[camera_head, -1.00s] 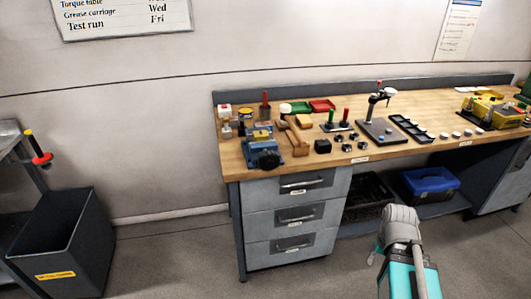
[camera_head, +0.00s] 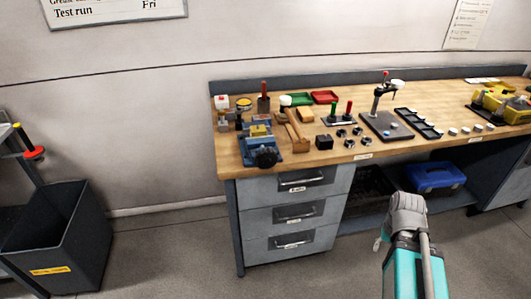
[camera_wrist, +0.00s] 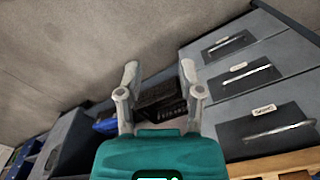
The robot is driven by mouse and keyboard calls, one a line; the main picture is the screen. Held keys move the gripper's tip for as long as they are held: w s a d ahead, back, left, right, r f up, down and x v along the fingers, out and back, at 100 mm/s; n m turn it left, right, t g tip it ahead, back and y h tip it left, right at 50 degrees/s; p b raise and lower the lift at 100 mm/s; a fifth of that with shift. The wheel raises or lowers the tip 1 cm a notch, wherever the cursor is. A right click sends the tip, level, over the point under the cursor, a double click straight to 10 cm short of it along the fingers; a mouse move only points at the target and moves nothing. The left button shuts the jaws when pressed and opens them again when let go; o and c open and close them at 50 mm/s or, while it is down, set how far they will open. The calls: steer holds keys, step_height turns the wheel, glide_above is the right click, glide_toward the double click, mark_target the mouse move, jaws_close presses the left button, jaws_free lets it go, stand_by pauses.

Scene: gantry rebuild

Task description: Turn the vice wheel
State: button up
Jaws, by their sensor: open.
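A blue vice (camera_head: 258,141) stands at the left front of the wooden workbench (camera_head: 340,153). Its dark round wheel (camera_head: 266,157) faces the front edge of the bench. A yellowish block shows at the top of the vice; I cannot tell if it is clamped. In the wrist view my gripper (camera_wrist: 158,75) is open, with two grey fingers apart and nothing between them. In the head view only part of my arm shows at the lower right, in front of the bench and well apart from the vice. The vice is not in the wrist view.
Grey drawers (camera_head: 293,213) with bar handles stand under the bench's left end. A mallet (camera_head: 294,130) lies right of the vice. A blue box (camera_head: 435,177) sits on the lower shelf. A dark bin (camera_head: 58,240) stands on the floor at left. Floor between bin and drawers is clear.

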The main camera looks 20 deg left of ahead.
steer(key=shift+d, duration=0.1)
step_height(320, 180, up, 25)
steer(key=m+p, duration=1.2)
steer(key=p, duration=1.4)
glide_above(267, 149)
steer(key=shift+r+b, duration=0.15)
steer(key=shift+b, duration=0.15)
steer(key=shift+f, duration=0.2)
step_height(267, 149, down, 13)
steer(key=b, duration=1.3)
steer(key=shift+f+b, duration=0.2)
steer(key=shift+b, duration=0.2)
